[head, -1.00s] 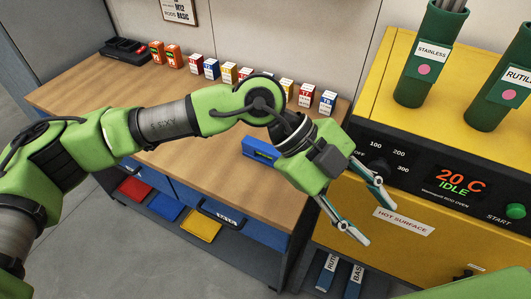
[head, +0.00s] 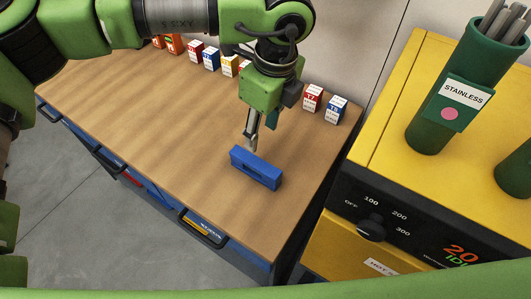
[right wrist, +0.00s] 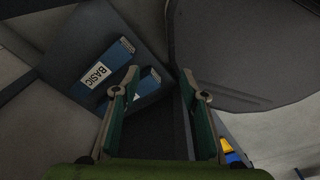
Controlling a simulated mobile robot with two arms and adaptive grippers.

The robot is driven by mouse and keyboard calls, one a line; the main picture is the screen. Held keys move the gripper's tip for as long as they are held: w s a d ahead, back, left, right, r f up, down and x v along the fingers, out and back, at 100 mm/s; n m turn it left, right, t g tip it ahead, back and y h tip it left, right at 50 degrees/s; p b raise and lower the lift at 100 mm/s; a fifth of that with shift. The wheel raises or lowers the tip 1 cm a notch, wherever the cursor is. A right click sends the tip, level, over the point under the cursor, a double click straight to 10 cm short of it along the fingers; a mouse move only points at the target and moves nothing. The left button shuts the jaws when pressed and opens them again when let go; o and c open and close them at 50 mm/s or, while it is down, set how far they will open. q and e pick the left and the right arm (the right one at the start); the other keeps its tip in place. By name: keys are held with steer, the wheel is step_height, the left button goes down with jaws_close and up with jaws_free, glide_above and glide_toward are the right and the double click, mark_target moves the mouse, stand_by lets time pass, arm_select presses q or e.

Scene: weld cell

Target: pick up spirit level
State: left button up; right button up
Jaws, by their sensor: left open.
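The spirit level (head: 256,169) is a short blue block lying on the wooden workbench near its right end in the head view. My left gripper (head: 250,146) points down just behind and above the level, open and empty. Its fingertips come close to the level's upper back edge; I cannot tell whether they touch it. My right gripper (right wrist: 159,72) shows in the right wrist view with its two fingers apart and nothing between them. The level is not in that view.
Small labelled boxes (head: 312,98) stand along the back of the workbench (head: 160,130). A yellow rod oven (head: 385,110) with a green rod holder (head: 440,110) stands to the right. Blue packs (right wrist: 108,62) lie below, near my right gripper. The bench left of the level is clear.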

mark_target(255, 161)
arm_select(q)
steer(key=f, duration=0.2)
steer(key=a+f+p, duration=0.1)
steer(key=f, duration=0.2)
steer(key=f+p, duration=0.1)
steer(key=f, duration=0.1)
steer(key=shift+w+a+f, duration=0.15)
steer(key=shift+a+f, duration=0.1)
steer(key=shift+f, duration=0.05)
steer(key=shift+f+p, duration=0.2)
steer(key=shift+p, duration=0.1)
step_height(255, 161, down, 3)
steer(key=p, duration=0.2)
steer(key=shift+a+r+p, duration=0.1)
steer(key=shift+r+p, duration=0.1)
steer(key=shift+p, duration=0.1)
step_height(255, 161, down, 2)
steer(key=shift+w+a+f, duration=0.1)
steer(key=shift+w+a, duration=0.05)
steer(key=shift+w+f, duration=0.1)
steer(key=shift+f, duration=0.1)
jaws_close()
arm_select(e)
step_height(255, 161, up, 6)
steer(key=s+a, duration=0.1)
steer(key=shift+s+f, duration=0.15)
steer(key=shift+s, duration=0.15)
